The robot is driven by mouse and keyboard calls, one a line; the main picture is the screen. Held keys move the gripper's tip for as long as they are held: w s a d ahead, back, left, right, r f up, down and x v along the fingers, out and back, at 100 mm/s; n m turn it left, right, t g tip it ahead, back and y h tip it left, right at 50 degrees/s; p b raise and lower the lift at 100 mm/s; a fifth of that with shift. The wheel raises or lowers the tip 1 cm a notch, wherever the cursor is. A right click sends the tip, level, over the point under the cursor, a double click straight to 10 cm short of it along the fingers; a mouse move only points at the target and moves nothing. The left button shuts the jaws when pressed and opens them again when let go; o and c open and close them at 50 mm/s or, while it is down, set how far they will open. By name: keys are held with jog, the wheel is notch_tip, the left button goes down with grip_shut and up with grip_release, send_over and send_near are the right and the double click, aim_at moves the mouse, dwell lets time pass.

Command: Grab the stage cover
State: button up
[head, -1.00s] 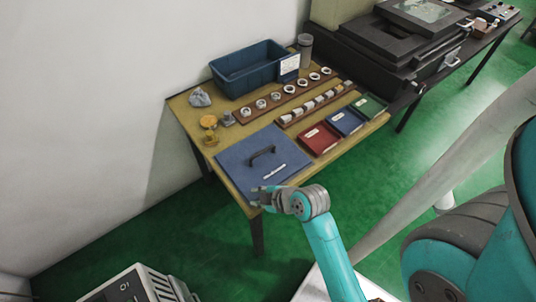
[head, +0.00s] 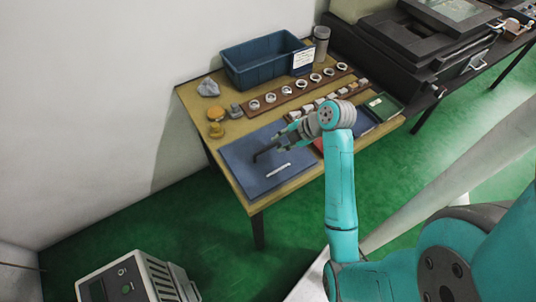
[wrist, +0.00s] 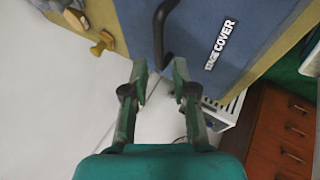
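The stage cover (head: 247,178) is a flat blue panel lying on the front left of the table, with a black bar handle and a white label. In the wrist view the cover (wrist: 260,25) fills the upper part, and its label reads "STAGE COVER". The black handle (wrist: 159,30) stands just beyond my fingertips, roughly in line with the gap between them. My gripper (wrist: 160,74) is open and empty. In the head view my gripper (head: 283,140) is above the cover, close to the handle (head: 262,154); the arm partly hides the trays behind.
A blue bin (head: 262,73) stands at the back, with a row of rings on a brown rack (head: 263,109) before it. Yellow items (head: 216,121) sit left of the rack. A green tray (head: 385,106) lies to the right. A dark machine (head: 410,45) stands beyond the table.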

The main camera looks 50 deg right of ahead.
aim_at(268, 148)
jog(key=shift+x, duration=3.85)
jog(key=shift+a, duration=0.1)
grip_shut()
jog(key=shift+r, duration=0.1)
